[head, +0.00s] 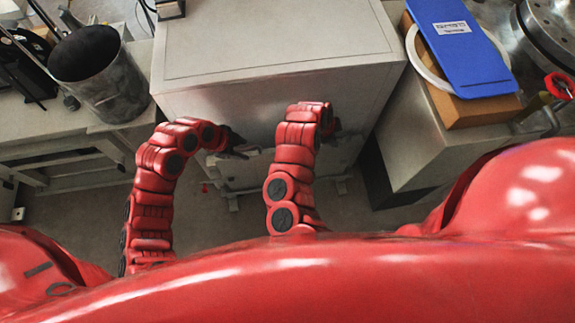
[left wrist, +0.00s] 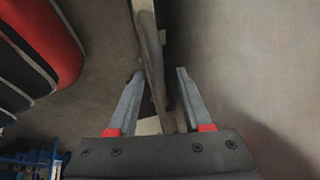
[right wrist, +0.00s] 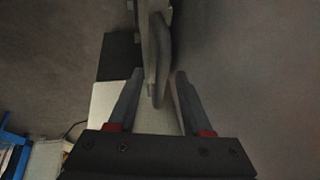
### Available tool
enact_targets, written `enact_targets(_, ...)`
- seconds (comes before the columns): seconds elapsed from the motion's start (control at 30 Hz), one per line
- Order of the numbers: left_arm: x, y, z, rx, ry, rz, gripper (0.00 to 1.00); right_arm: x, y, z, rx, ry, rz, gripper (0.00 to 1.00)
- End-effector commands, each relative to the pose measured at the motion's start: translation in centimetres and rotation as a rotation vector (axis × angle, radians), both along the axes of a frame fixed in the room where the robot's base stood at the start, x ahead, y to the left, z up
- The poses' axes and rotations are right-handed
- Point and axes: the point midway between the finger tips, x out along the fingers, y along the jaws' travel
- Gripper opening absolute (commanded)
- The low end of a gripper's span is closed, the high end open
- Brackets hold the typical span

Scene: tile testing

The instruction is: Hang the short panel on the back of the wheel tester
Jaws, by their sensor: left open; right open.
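The wheel tester (head: 275,95) is a large grey cabinet in the middle of the head view. A grey panel (head: 257,165), seemingly the short panel, stands low against its near side, partly hidden by my right arm. My left gripper (head: 238,149) is at the panel's left end. In the left wrist view its open fingers (left wrist: 158,74) stand either side of the panel's edge (left wrist: 154,62), not closed on it. My right gripper (head: 333,124) is mostly hidden behind its own arm. In the right wrist view its open fingers (right wrist: 159,76) straddle the panel's rounded edge (right wrist: 160,58). I cannot tell how the panel is attached.
A dark bin (head: 95,75) stands on the left bench (head: 40,122). A blue clipboard-like board (head: 462,45) lies over a white ring and a wooden box (head: 478,108) at the right. A grey cabinet stands beneath them. Bare floor shows below the tester.

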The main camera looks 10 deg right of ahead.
Motion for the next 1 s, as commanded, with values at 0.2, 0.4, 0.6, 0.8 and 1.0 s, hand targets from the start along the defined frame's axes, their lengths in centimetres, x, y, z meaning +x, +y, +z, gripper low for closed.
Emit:
enact_targets(0.2,0.0,0.01,0.02,-0.001,0.0,0.001,0.23,0.0,0.02,0.01,0.0,0.0,0.001,0.23)
enact_targets(0.4,0.01,0.01,0.02,-0.001,0.0,0.001,0.0,0.0,0.02,0.02,0.0,0.0,0.001,0.0)
enact_targets(0.6,0.01,0.0,0.02,-0.001,0.0,0.001,0.0,0.0,0.02,0.02,0.0,0.001,0.001,0.0)
enact_targets(0.8,0.0,0.0,0.03,-0.001,0.0,0.001,0.0,-0.01,0.02,0.02,0.0,0.001,0.001,0.0)
enact_targets(1.0,0.01,-0.01,0.04,-0.001,0.0,0.001,0.0,-0.01,0.02,0.02,0.0,0.001,0.001,0.0)
